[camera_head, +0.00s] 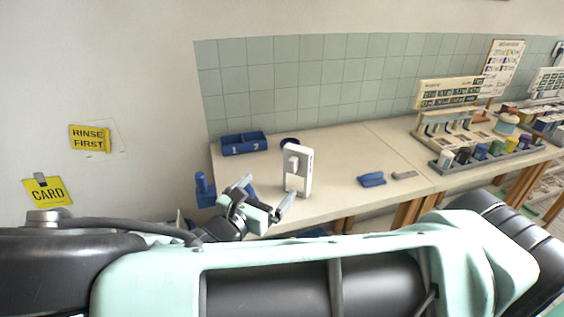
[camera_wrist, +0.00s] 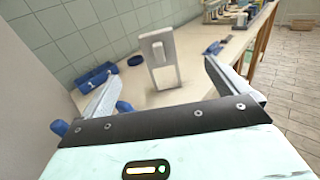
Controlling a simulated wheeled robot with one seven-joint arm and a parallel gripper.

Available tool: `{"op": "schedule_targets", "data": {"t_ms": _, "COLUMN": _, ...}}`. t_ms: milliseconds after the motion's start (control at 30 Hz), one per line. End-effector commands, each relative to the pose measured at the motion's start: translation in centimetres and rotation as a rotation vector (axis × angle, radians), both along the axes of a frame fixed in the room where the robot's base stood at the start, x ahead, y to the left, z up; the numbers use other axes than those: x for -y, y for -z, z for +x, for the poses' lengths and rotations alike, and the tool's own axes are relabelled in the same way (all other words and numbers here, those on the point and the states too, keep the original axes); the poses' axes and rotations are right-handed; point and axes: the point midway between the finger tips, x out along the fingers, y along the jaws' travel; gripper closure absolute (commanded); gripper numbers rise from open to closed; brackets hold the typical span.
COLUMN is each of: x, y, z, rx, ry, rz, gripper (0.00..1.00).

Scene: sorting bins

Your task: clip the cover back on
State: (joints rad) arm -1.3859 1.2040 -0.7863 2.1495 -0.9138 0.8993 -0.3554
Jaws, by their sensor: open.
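A white upright unit (camera_head: 304,170) stands on the table in front of my gripper, with a pale grey part and a small white block on its face. In the wrist view the unit (camera_wrist: 160,44) stands upright between and beyond my fingers, touching neither as far as I can tell. I cannot tell for sure which piece is the cover. A blue flat-looking piece (camera_head: 371,179) lies on the table to the right of the unit. My gripper (camera_head: 266,195) is open and empty at the table's near edge; both fingers show spread in the wrist view (camera_wrist: 160,76).
A blue two-part bin (camera_head: 243,144) stands at the back left, with a dark blue round item (camera_head: 289,142) beside it. A small grey bar (camera_head: 404,175) lies right of the blue piece. A rack with several jars (camera_head: 485,150) fills the right.

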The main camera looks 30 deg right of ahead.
Motion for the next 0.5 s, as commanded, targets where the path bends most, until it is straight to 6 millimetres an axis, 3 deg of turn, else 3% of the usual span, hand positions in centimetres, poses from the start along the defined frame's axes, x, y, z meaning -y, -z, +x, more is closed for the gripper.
{"op": "schedule_targets", "data": {"t_ms": 167, "x": 1.2, "y": -0.7, "z": 1.3, "rx": 0.006, "ry": -0.021, "rz": -0.036, "gripper": 0.01}}
{"op": "schedule_targets", "data": {"t_ms": 500, "x": 7.4, "y": -0.9, "z": 4.6, "rx": 0.004, "ry": -0.017, "rz": -0.035, "gripper": 0.01}}
